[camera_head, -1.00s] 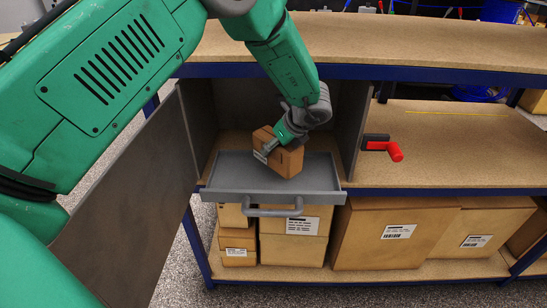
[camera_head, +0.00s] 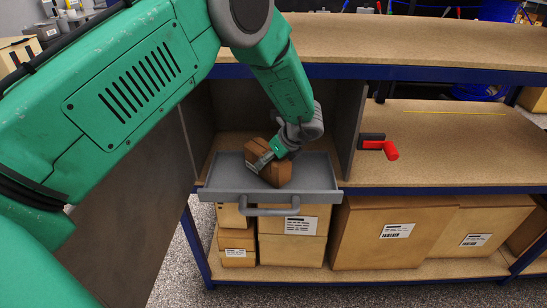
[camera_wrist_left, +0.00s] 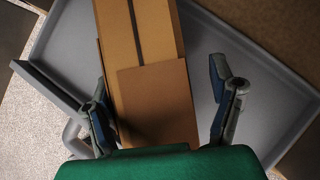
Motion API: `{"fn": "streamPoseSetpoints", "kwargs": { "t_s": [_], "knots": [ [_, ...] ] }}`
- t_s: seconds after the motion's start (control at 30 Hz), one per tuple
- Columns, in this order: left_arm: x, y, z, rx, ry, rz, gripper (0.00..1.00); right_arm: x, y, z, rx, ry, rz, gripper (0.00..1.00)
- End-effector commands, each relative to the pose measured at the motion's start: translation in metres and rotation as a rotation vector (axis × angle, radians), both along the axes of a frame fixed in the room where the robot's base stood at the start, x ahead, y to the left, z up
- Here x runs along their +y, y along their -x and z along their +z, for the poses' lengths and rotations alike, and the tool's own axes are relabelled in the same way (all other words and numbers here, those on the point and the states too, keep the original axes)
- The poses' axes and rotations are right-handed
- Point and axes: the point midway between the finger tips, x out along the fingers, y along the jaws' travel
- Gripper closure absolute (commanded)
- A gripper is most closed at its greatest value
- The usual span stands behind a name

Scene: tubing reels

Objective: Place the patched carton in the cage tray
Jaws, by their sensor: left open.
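The patched carton (camera_head: 278,175) is a small brown box with a dark tape seam and a square patch, which shows in the left wrist view (camera_wrist_left: 157,100). It rests over the floor of the grey cage tray (camera_head: 226,174), turned at an angle; whether its whole base touches is hidden. My left gripper (camera_head: 263,160) is at the carton from above. In the wrist view its fingers stand open on both sides of the carton, the left finger close to it and the right one clearly apart. My right gripper is not in view.
The tray sticks out of a dark open cage with side walls (camera_head: 352,130) and an open door (camera_head: 130,215) at left. Large cartons (camera_head: 375,235) fill the lower shelf.

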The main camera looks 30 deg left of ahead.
Motion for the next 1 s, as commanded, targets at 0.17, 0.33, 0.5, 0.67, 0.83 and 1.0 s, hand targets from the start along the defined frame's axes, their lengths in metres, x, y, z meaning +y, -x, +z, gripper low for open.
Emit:
{"fn": "streamPoseSetpoints", "kwargs": {
  "t_s": [0.17, 0.33, 0.5, 0.67, 0.83, 1.0],
  "knots": [
    [-0.006, 0.002, 0.014, -0.002, 0.005, 0.001, 0.23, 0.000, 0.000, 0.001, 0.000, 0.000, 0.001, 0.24],
    [-0.028, 0.006, 0.046, -0.004, 0.001, -0.001, 0.23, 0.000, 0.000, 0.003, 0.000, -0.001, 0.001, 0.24],
    [-0.050, 0.011, 0.076, -0.004, -0.002, -0.001, 0.23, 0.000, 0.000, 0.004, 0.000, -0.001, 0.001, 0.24],
    [-0.062, 0.014, 0.094, -0.003, -0.002, 0.000, 0.23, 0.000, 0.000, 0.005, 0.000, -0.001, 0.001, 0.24],
    [-0.064, 0.016, 0.099, 0.000, 0.000, 0.000, 0.23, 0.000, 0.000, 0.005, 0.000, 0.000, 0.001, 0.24],
    [-0.062, 0.016, 0.099, 0.000, 0.002, 0.000, 0.23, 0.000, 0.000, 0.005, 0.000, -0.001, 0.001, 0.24]
  ]
}}
